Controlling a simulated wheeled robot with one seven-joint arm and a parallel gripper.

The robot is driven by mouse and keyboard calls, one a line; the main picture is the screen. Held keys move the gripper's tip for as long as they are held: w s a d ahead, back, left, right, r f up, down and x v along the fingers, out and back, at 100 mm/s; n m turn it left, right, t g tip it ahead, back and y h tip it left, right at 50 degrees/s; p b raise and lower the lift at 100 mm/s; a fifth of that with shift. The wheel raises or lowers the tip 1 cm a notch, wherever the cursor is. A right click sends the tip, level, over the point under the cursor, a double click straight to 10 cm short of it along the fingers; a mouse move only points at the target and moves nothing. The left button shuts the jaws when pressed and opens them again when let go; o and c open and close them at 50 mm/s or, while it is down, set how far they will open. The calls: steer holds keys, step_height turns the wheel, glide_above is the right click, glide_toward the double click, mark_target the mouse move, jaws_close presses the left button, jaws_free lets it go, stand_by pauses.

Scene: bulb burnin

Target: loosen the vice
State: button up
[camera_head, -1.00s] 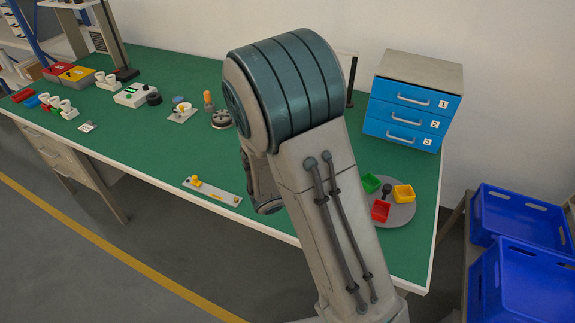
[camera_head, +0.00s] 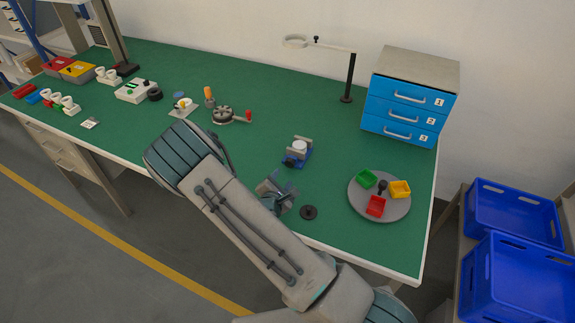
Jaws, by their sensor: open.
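The vice (camera_head: 292,160) stands on the green bench right of the middle, a small blue body with grey jaws. A white round piece (camera_head: 299,147) sits between its jaws. A dark knob or screw end shows low on its front side. My gripper (camera_head: 283,182) is open, low over the bench on the near side of the vice, apart from it. My forearm hides part of the gripper and the bench's front edge.
A black disc (camera_head: 308,212) lies right of my gripper. A grey turntable (camera_head: 365,205) with coloured trays stands further right, before a blue drawer unit (camera_head: 408,98). A lamp post (camera_head: 348,85) stands behind the vice. A round fixture with a red-ended handle (camera_head: 223,115) is left.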

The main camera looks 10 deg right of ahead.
mark_target(289, 165)
steer(key=p+x, duration=0.1)
steer(key=x, duration=0.8)
steer(key=shift+w+p, duration=0.1)
steer(key=shift+p, duration=0.3)
steer(key=c, duration=0.7)
